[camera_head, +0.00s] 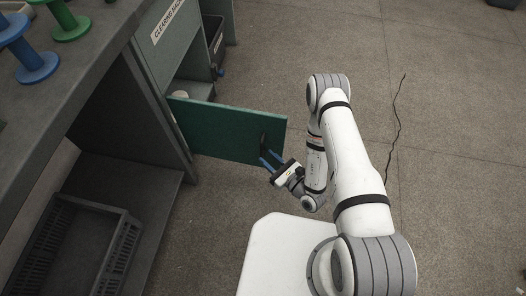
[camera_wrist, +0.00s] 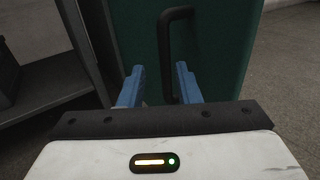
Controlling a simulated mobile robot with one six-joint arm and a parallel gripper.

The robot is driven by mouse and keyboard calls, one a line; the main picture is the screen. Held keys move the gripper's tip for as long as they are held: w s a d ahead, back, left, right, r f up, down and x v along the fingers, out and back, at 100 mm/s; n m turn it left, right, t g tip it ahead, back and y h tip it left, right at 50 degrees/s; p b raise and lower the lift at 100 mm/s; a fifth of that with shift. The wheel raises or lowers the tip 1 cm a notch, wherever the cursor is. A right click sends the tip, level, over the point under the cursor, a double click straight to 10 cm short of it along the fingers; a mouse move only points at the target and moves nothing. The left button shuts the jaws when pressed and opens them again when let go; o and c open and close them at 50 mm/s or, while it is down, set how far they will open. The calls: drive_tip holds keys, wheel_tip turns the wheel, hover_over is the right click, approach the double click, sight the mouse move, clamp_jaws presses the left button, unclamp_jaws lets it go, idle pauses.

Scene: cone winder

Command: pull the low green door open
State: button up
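The low green door (camera_head: 225,130) stands swung out from the green cabinet, with the opening behind it showing. Its black bar handle (camera_head: 264,142) is near the door's free edge; it also shows upright in the wrist view (camera_wrist: 164,52). My gripper (camera_head: 269,157) is at the handle, in front of the door's near face. In the wrist view its two blue fingers (camera_wrist: 160,84) are spread, with the lower handle bar between them in the picture, closer to the right finger. Whether a finger touches the bar I cannot tell.
A dark workbench with blue spools (camera_head: 36,66) and a green spool (camera_head: 70,24) stands at the left. A dark crate (camera_head: 118,252) sits on its low shelf. A dark bin (camera_head: 213,45) stands beyond the door.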

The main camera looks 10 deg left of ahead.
drive_tip(key=v, duration=0.3)
idle(0.5)
wheel_tip(320, 180, up, 39)
drive_tip(key=s+a+n+g+y+p, duration=0.1)
drive_tip(key=s+a+n+g+p, duration=0.1)
drive_tip(key=n+g+p, duration=1.2)
drive_tip(key=s+d+r+n+t+h+p, duration=0.3)
drive_tip(key=d+r+n+h+p, duration=0.2)
drive_tip(key=d+r+h, duration=0.3)
drive_tip(key=s+d+r+n+t+h+p, duration=0.3)
drive_tip(key=d+r+h+p, duration=0.5)
drive_tip(key=d+r, duration=0.7)
wheel_tip(320, 180, up, 8)
drive_tip(key=s+n, duration=0.1)
drive_tip(key=n, duration=0.1)
drive_tip(key=shift+n+t, duration=0.3)
drive_tip(key=shift+n, duration=0.1)
